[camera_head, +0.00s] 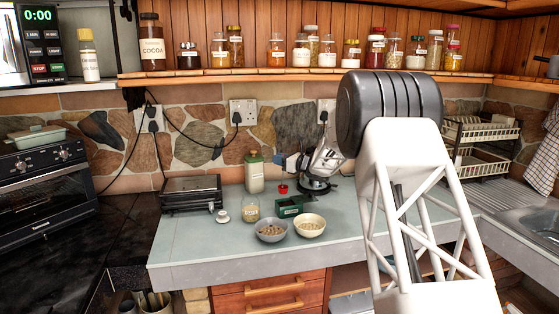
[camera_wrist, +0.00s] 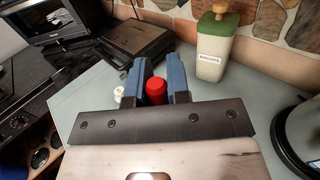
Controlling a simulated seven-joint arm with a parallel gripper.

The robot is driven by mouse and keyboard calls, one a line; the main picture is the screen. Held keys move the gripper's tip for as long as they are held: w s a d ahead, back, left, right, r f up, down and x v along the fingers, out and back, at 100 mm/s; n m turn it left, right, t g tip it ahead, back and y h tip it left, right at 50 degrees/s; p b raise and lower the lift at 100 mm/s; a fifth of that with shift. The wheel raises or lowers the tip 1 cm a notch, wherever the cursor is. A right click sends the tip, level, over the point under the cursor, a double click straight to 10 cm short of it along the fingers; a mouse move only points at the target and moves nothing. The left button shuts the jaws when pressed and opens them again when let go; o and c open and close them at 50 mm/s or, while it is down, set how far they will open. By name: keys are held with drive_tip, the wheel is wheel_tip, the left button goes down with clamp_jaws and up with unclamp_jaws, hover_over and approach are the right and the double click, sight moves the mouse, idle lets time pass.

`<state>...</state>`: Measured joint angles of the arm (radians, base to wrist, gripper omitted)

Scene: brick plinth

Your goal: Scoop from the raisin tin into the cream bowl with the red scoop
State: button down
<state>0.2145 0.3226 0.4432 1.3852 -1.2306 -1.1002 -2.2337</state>
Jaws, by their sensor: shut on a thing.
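My gripper (camera_head: 283,162) is over the back of the counter in the head view. In the wrist view its blue fingers (camera_wrist: 158,76) are closed on the red scoop (camera_wrist: 156,90), of which only a red cylindrical part shows. A small red part (camera_head: 283,188) shows below the fingers in the head view, just behind a dark green tin (camera_head: 290,211). The tin may be the raisin tin; its label is too small to read. The cream bowl (camera_head: 310,236) stands in front of it to the right and holds pale bits. The scoop's lower end is hidden.
A grey bowl (camera_head: 270,239) with brownish bits stands left of the cream bowl. A labelled jar (camera_head: 251,212) and small white item (camera_head: 222,216) are farther left. A green-topped canister (camera_head: 254,174) and a dark grill (camera_head: 191,194) stand behind. The counter's front left is clear.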

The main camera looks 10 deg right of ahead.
drive_tip(key=shift+f, duration=4.85)
drive_tip(key=shift+r, duration=0.1)
drive_tip(key=shift+r, duration=3.8)
drive_tip(key=shift+s, duration=0.1)
